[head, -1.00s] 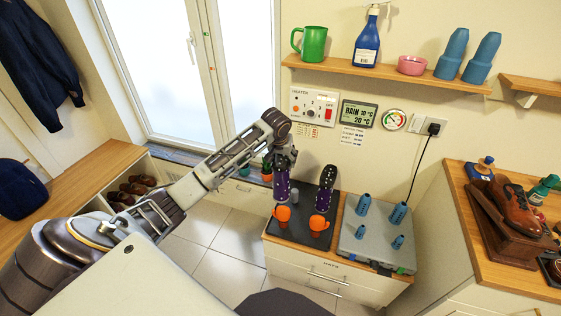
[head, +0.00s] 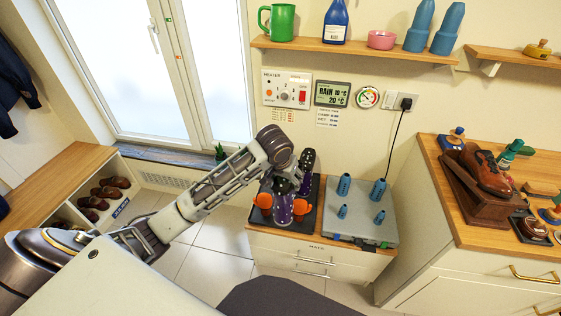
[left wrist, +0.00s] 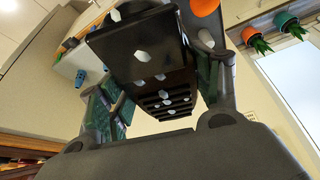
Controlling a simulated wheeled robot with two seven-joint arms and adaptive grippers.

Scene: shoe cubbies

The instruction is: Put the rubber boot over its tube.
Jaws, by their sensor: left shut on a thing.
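My left gripper (head: 288,179) is shut on a dark purple rubber boot with white dots (head: 283,207), over the black mat. In the left wrist view the boot (left wrist: 140,52) sits between both fingers, dark with pale dots. A matching boot (head: 307,160) stands behind it on the mat, partly hidden by my gripper. The grey dryer box (head: 362,228) is right of the held boot. Several blue tubes stand up from it, two taller at the back, one of them here (head: 344,185), and shorter ones in front (head: 342,211). The held boot is apart from the tubes. My right gripper is out of view.
Small orange boots (head: 264,201) are on the black mat (head: 259,223), close to the held boot. A shelf (head: 350,50) with cups and a bottle is above. A cord (head: 397,140) hangs behind the dryer. A wooden counter with shoes (head: 440,200) is to the right.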

